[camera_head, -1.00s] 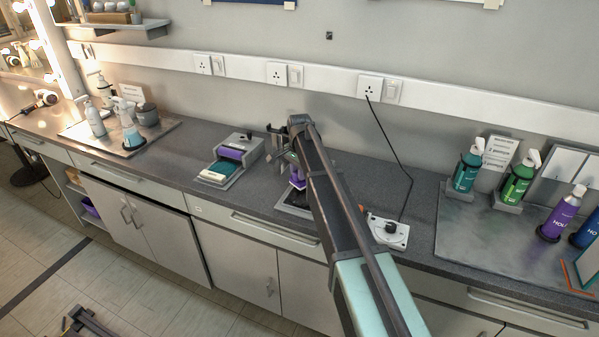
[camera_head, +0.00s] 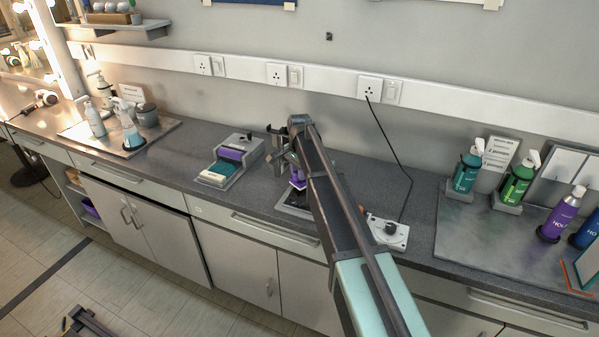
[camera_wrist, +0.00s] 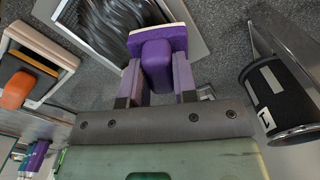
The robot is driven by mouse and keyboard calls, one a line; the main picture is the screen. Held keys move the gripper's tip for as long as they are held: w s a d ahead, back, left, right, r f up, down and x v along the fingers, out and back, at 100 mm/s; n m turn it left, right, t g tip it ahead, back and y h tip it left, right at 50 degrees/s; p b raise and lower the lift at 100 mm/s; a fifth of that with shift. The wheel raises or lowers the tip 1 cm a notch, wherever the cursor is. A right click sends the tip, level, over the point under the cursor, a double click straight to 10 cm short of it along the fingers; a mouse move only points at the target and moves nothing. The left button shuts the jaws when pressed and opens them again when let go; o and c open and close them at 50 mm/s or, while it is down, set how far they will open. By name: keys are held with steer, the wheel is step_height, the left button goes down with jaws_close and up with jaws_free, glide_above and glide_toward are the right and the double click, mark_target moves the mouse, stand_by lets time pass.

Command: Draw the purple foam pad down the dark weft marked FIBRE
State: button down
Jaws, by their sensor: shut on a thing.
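The purple foam pad (camera_wrist: 158,39) shows in the wrist view, a purple block with a pale edge and a raised purple grip. My gripper (camera_wrist: 158,78) is shut on that grip, one finger on each side. The dark weft (camera_wrist: 112,28) lies on a pale-framed board just beyond the pad, at the upper left of the pad; I cannot tell whether the pad touches it. No FIBRE marking is readable. In the head view the purple pad (camera_head: 298,181) is partly behind my arm, over a dark board (camera_head: 290,208), and the weft is mostly hidden.
A grey holder (camera_head: 238,146) with purple and teal blocks stands left of the board. A white device (camera_head: 388,233) with a black knob and cord stands at the right. A black cylinder (camera_wrist: 278,98) is right of my gripper in the wrist view. Bottles stand on the far-right tray.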

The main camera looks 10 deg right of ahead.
steer(key=shift+f, duration=0.15)
steer(key=shift+s+a+r, duration=0.15)
steer(key=shift+s+a, duration=0.25)
steer(key=shift+s, duration=0.2)
steer(key=shift+s+a+r, duration=0.1)
steer(key=shift+s+a, duration=0.3)
steer(key=shift+s, duration=0.15)
steer(key=shift+f+b, duration=0.55)
steer(key=shift+f, duration=0.1)
steer(key=shift+s+a, duration=0.85)
steer(key=shift+s, duration=0.3)
steer(key=shift+f+b, duration=0.4)
